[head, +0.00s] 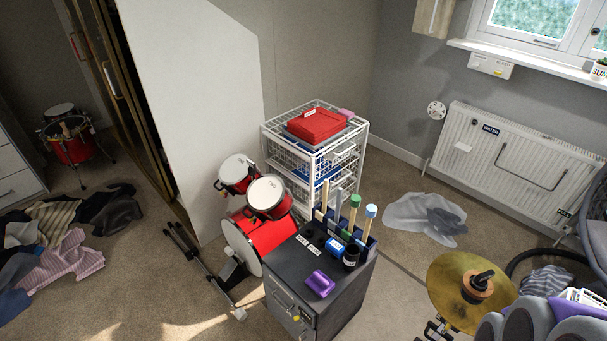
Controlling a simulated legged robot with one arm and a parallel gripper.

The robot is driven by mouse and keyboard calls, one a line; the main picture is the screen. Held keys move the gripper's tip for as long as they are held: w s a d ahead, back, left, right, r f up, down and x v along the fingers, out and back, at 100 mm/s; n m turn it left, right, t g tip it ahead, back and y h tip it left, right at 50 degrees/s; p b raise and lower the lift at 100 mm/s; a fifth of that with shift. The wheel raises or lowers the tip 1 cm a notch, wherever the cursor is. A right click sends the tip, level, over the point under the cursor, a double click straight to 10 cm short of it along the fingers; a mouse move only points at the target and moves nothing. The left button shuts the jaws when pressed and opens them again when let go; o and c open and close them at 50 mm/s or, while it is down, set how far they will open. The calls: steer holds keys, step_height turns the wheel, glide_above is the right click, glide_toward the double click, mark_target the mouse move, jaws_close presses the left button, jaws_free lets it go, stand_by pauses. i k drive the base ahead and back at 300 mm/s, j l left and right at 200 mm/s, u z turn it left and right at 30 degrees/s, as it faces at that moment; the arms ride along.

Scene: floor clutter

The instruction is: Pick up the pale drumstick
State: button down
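Several upright stick-like items stand in a dark blue holder (371,246) at the back of a dark grey cabinet (325,270) in the head view. The leftmost is a slim pale stick (325,194), which looks like the pale drumstick, but it is too small to be sure. Beside it are a greyish upright item (336,201), a pale stick with a green top (354,202) and one with a blue top (371,211). Their lower ends are hidden. I cannot make out my gripper in this view.
A purple object (320,283), a blue can (336,246) and a dark jar (351,256) share the cabinet top. Red drums (268,197) stand left of it, a white wire rack (315,150) behind, a cymbal (460,288) right. Clothes (75,260) lie far left.

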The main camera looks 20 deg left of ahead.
mark_target(325, 181)
steer(key=i+j+u, duration=0.1)
steer(key=i+j, duration=0.15)
steer(key=j, duration=0.15)
steer(key=i+j+u, duration=0.1)
steer(key=i+j, duration=0.15)
steer(key=j, duration=0.2)
steer(key=i+j+u, duration=0.1)
steer(key=i+j, duration=0.15)
steer(key=i+j+u, duration=0.15)
steer(key=i+l+u, duration=0.15)
steer(key=l+u, duration=0.15)
steer(key=l, duration=0.25)
